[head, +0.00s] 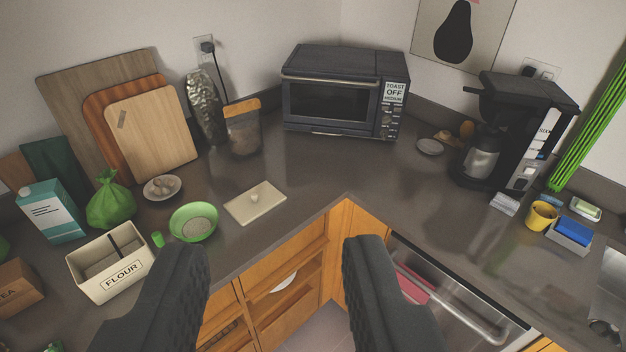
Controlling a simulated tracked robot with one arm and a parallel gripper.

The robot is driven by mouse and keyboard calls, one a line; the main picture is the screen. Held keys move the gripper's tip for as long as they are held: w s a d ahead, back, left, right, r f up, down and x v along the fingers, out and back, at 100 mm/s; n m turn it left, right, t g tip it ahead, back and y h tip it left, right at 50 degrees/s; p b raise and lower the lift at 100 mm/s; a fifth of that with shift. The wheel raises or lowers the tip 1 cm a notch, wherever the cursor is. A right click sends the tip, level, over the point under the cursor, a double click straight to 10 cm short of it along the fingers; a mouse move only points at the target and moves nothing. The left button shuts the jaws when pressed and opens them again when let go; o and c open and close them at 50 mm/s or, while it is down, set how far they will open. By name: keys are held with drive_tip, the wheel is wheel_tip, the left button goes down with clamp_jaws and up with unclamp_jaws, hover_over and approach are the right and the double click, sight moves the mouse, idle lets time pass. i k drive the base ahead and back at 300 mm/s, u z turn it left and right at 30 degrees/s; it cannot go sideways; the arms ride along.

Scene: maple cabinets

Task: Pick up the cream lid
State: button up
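Nothing is between the fingertips. The lid shows just beyond them, and the gripper is apart from it. The lid is not hidden. An open cream flour box (104,283) stands left of the bowl.
Cutting boards (151,138) lean on the wall at left. A glass jar (243,132) and toaster oven (331,103) stand behind the lid, a coffee maker (513,130) at right. Counter around the lid is clear. Wooden drawers (272,252) below stand open.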

sight(250, 205)
drive_tip(key=z, duration=0.25)
drive_tip(key=i, duration=1.6)
drive_tip(key=u, duration=0.45)
drive_tip(key=i, duration=0.45)
drive_tip(key=u, duration=0.4)
